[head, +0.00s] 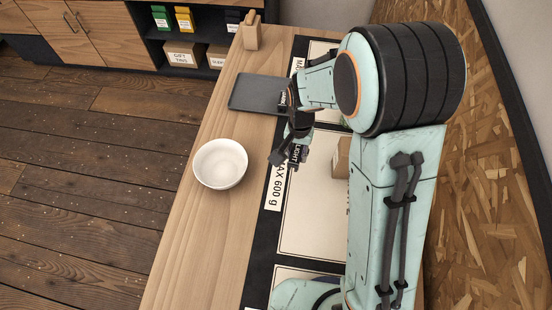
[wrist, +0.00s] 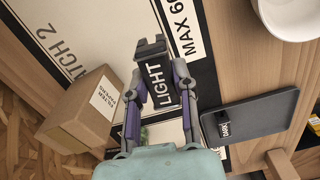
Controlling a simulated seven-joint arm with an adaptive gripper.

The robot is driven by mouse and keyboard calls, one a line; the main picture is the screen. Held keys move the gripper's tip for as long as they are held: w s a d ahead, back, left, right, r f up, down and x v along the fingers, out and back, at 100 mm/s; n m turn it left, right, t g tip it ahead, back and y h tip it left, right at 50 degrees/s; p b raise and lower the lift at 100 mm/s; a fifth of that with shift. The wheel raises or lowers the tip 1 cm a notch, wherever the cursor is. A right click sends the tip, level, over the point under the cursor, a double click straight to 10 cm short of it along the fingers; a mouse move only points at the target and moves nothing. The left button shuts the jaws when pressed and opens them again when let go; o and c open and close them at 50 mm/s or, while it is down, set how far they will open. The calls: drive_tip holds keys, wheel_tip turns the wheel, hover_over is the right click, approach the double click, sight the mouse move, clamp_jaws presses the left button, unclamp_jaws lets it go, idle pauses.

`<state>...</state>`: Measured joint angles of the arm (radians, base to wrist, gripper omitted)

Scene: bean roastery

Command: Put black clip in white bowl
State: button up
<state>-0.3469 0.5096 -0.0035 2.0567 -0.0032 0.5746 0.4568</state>
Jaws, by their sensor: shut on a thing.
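The white bowl (head: 220,164) stands empty on the wooden table, left of my gripper in the head view. Its edge also shows at the top right of the wrist view (wrist: 290,18). My gripper (head: 285,152) is over the dark band of the mat, to the right of the bowl and apart from it. In the wrist view my gripper (wrist: 160,60) is shut on a black piece lettered LIGHT (wrist: 155,82), which seems to be the black clip. The fingers partly hide it, and its exact outline is unclear.
A dark tray (head: 250,93) lies beyond the bowl; a small black piece lettered DARK (wrist: 225,128) is on it. A cardboard box (wrist: 85,110) stands on the mat. A wooden block (head: 252,32) stands at the far end. Bare table lies around the bowl.

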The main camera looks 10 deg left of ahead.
drive_tip(key=shift+s+d+r+m, duration=0.1)
drive_tip(key=shift+s+r+m, duration=0.1)
drive_tip(key=shift+s+m, duration=0.2)
drive_tip(key=s+a+r+n, duration=0.2)
drive_tip(key=s+a+r, duration=0.2)
drive_tip(key=s+a, duration=0.6)
hover_over(224, 172)
drive_tip(key=f, duration=0.8)
drive_tip(key=shift+s+d+f, duration=0.3)
drive_tip(key=shift+f, duration=0.1)
drive_tip(key=shift+w+a+f, duration=0.1)
drive_tip(key=shift+f, duration=0.05)
drive_tip(key=shift+w+a+f, duration=0.1)
drive_tip(key=shift+f, duration=0.85)
drive_tip(key=shift+w+a+f, duration=0.1)
drive_tip(key=shift+f, duration=0.8)
drive_tip(key=shift+f, duration=0.15)
